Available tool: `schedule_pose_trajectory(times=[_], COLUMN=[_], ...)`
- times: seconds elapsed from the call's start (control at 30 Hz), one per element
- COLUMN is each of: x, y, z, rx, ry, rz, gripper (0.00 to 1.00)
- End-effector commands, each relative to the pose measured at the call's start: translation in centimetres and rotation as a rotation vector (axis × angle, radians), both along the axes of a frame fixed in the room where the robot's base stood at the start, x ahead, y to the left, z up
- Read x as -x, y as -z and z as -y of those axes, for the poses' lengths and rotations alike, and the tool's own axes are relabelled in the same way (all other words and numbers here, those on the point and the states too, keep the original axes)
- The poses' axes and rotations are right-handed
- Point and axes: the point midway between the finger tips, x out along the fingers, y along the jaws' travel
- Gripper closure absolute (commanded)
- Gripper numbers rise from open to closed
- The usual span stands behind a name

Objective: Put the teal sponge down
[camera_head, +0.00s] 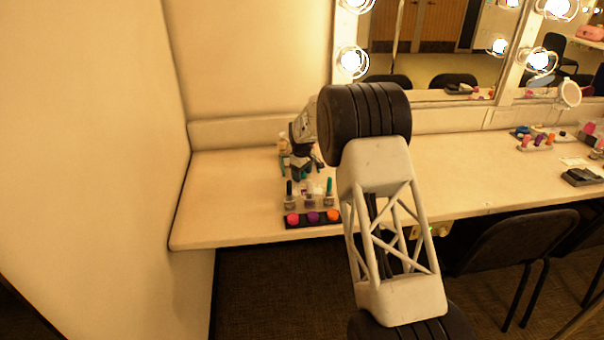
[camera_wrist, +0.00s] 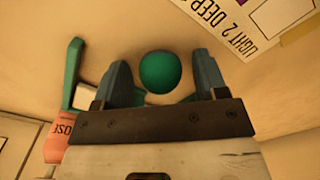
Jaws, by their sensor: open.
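The teal sponge (camera_wrist: 160,72), a rounded dark teal shape, sits between the two fingers of my gripper (camera_wrist: 161,76) in the wrist view. The fingers are open, with a narrow gap visible on each side of it. It appears to rest on the pale counter, but its contact underneath is hidden. In the head view my gripper (camera_head: 302,172) is low over the left part of the counter (camera_head: 230,200), behind a row of small bottles. I cannot make out the sponge clearly there.
Small bottles (camera_head: 310,198) and a dark palette with pink, purple and orange rounds (camera_head: 313,218) stand in front of my gripper. The wrist view shows a teal-edged item (camera_wrist: 72,72), a red labelled item (camera_wrist: 56,143) and a printed card (camera_wrist: 245,25) nearby. Counter left is clear.

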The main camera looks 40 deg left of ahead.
Motion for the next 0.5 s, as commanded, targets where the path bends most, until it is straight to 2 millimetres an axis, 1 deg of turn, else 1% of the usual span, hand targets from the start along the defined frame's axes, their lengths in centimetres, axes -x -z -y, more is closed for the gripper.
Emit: schedule_pose_trajectory(times=[0.27,0.5], x=[0.0,0.0], y=[-0.3,-1.9], z=[0.0,0.0], rx=[0.0,-0.001], ry=[0.0,0.0], rz=[0.0,0.001], gripper=[0.34,0.34])
